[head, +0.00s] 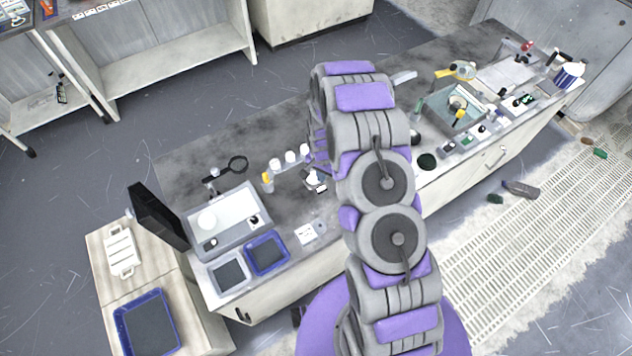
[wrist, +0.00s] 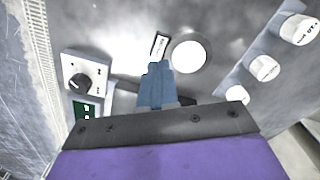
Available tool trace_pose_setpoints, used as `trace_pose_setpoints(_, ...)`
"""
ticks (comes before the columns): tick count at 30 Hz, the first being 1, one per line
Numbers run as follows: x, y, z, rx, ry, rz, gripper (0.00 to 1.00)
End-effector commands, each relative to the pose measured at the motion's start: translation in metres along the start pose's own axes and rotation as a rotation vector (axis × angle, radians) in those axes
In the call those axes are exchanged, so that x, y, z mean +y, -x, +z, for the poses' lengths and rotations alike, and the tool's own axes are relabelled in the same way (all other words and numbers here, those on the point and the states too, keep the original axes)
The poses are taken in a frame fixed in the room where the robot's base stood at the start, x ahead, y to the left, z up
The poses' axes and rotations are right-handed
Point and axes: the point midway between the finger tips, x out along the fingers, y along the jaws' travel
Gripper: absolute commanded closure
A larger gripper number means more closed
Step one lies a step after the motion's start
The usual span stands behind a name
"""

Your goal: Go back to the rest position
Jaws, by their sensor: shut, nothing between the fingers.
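My gripper (wrist: 156,82) shows in the wrist view as two blue-grey fingers pressed together, shut and empty. The fingertips point at the grey bench top, close to a small white label (wrist: 160,45) and a round white disc (wrist: 188,56). I cannot tell how high they are above the surface. In the head view my purple and grey arm reaches out over the bench (head: 200,150), and the gripper is hidden behind it.
A control knob (wrist: 82,82) and white-capped bottles (wrist: 265,68) flank the fingers. The bench also holds a grey tray (head: 238,222), a blue tray (head: 267,254), a black magnifier (head: 237,165) and a polishing basin (head: 436,112). A dark monitor (head: 157,215) stands at the left end.

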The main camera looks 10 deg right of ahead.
Motion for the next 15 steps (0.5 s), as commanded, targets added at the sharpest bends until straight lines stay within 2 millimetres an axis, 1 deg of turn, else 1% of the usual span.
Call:
trace_pose_setpoints(10,0.0,0.001,0.0,0.0,0.001,0.0,1.0)
trace_pose_setpoints(13,0.0,0.011,0.001,0.0,0.013,-0.001,1.0)
trace_pose_setpoints(15,0.001,0.025,0.004,-0.003,0.031,0.0,1.0)
